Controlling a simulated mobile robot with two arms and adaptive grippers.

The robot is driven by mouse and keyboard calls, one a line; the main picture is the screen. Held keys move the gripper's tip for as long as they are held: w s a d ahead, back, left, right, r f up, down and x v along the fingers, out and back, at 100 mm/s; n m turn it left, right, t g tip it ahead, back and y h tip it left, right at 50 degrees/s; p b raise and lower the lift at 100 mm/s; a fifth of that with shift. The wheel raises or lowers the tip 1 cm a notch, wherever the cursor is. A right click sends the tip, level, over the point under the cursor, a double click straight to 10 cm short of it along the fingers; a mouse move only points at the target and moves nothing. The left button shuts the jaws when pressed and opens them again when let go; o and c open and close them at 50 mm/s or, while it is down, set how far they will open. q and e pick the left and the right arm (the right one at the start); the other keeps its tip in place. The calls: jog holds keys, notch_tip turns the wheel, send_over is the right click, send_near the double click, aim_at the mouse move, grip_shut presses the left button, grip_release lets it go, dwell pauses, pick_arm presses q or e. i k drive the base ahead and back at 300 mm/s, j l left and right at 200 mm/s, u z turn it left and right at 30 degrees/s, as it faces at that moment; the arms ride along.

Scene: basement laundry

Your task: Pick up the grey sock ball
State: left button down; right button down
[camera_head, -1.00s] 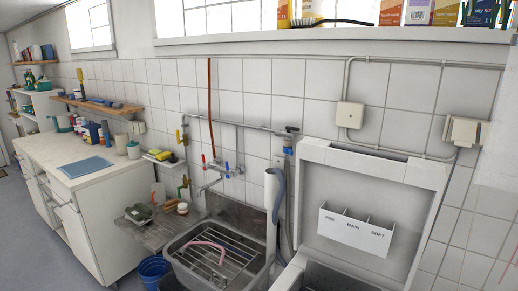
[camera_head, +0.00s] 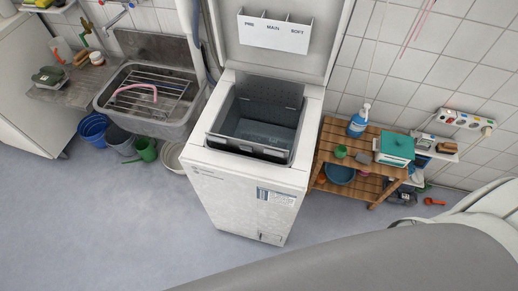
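I cannot make out a grey sock ball in this view. Neither of my grippers is in view. A large grey and white curved part, which looks like my own arm, fills the lower right and hides the floor there. A white top-loading washing machine (camera_head: 241,196) stands in the middle with its lid up. Its drum opening (camera_head: 262,125) is open, and I cannot tell whether anything lies inside.
A stone sink (camera_head: 178,131) with a wire rack stands left of the washer. A wooden shelf (camera_head: 335,131) holding a spray bottle (camera_head: 358,121) and a green-lidded box (camera_head: 396,147) stands right. Floor at left front is clear.

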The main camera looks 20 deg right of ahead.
aim_at(361, 158)
jog(key=z, duration=1.75)
jog(key=i+l+z, duration=0.2)
jog(key=l, duration=0.3)
jog(key=i+l+z, duration=0.2)
jog(key=i+l, duration=0.25)
